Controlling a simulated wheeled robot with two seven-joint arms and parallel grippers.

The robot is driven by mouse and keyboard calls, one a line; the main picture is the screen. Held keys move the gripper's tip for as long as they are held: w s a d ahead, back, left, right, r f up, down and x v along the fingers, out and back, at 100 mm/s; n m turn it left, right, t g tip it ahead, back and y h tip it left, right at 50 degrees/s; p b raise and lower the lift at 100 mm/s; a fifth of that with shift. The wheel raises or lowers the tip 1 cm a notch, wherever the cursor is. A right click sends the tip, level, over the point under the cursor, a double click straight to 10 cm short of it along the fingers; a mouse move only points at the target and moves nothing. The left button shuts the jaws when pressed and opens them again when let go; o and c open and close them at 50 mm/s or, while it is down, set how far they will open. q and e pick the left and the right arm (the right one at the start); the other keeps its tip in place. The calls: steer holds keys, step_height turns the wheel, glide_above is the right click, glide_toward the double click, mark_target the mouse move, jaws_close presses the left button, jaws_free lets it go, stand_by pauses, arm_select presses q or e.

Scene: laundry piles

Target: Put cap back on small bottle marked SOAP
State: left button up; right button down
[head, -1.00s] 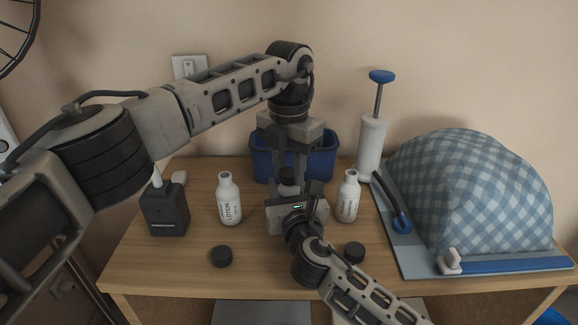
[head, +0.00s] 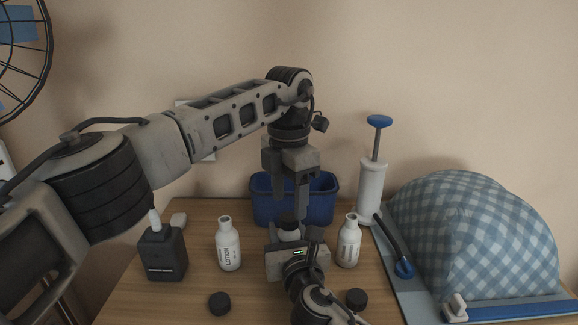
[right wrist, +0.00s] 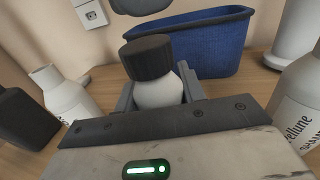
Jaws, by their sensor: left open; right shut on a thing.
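A small white bottle (right wrist: 158,92) stands upright between the fingers of my right gripper (right wrist: 160,100), which is shut on it. A black ribbed cap (right wrist: 147,57) sits on top of this bottle, over its neck. In the head view the bottle (head: 288,236) is partly hidden behind my right gripper (head: 295,250), with the cap (head: 288,220) above it. Its label is hidden, so I cannot read SOAP. My left gripper (head: 290,195) is open and empty, pointing down just above the cap. A grey part of it shows at the top of the right wrist view.
A LOTION bottle (head: 228,244) and another white bottle (head: 349,241) stand uncapped on either side. Two loose black caps (head: 219,303) (head: 356,299) lie in front. A blue bin (head: 262,203) is behind, a dark box (head: 162,254) left, a pump (head: 371,190) and checkered bundle (head: 470,235) right.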

arm_select(q)
step_height(320, 180, up, 8)
steer(key=shift+r, duration=0.2)
arm_select(e)
steer(key=c, duration=0.8)
jaws_free()
steer(key=shift+o, duration=0.2)
arm_select(q)
steer(key=shift+r+p, duration=0.65)
steer(key=shift+p, duration=0.05)
arm_select(e)
steer(key=v, duration=1.6)
